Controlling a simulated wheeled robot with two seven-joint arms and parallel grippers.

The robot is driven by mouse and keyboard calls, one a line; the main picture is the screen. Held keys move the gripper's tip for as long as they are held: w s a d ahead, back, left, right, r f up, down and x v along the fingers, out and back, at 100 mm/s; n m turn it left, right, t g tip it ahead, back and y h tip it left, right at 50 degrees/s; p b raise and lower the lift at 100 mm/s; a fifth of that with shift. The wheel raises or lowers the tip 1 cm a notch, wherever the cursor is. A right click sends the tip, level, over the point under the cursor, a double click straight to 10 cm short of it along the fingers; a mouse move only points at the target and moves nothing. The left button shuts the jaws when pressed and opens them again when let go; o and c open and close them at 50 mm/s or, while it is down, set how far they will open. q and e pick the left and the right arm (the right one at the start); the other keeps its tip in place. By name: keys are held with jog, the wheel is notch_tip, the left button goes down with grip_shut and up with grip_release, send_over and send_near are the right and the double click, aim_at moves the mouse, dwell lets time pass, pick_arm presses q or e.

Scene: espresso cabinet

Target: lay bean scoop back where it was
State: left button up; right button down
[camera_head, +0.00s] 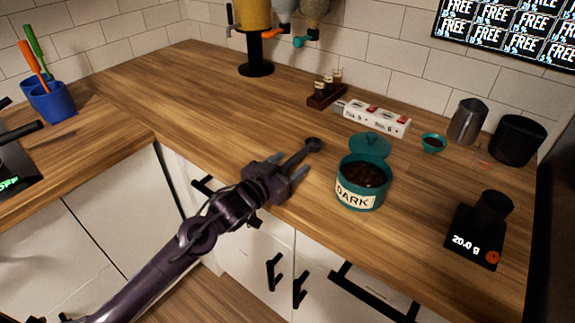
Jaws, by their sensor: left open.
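The dark bean scoop (312,145) lies on the wooden counter, its round bowl pointing away from me and its handle toward my left gripper. My left gripper (290,165) is open at the counter's front edge, with a finger on each side of the handle's near end. The palm hides part of the handle, and I cannot tell whether the fingers touch it. The teal canister (361,196) labelled DARK stands open to the right, with dark beans (365,174) inside. Its teal lid (370,146) rests just behind it. My right gripper is out of view.
A black scale (474,246) reading 20.0 g bears a dark cup (493,208) at right. A white box (376,119), small teal bowl (433,143), metal pitcher (467,122) and black container (517,140) stand behind. The counter left of the scoop is clear.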

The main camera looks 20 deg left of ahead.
pick_arm(q)
jog(key=shift+r, duration=0.25)
jog(key=f+v, duration=0.1)
jog(key=v, duration=1.1)
jog(key=shift+r+b, duration=0.4)
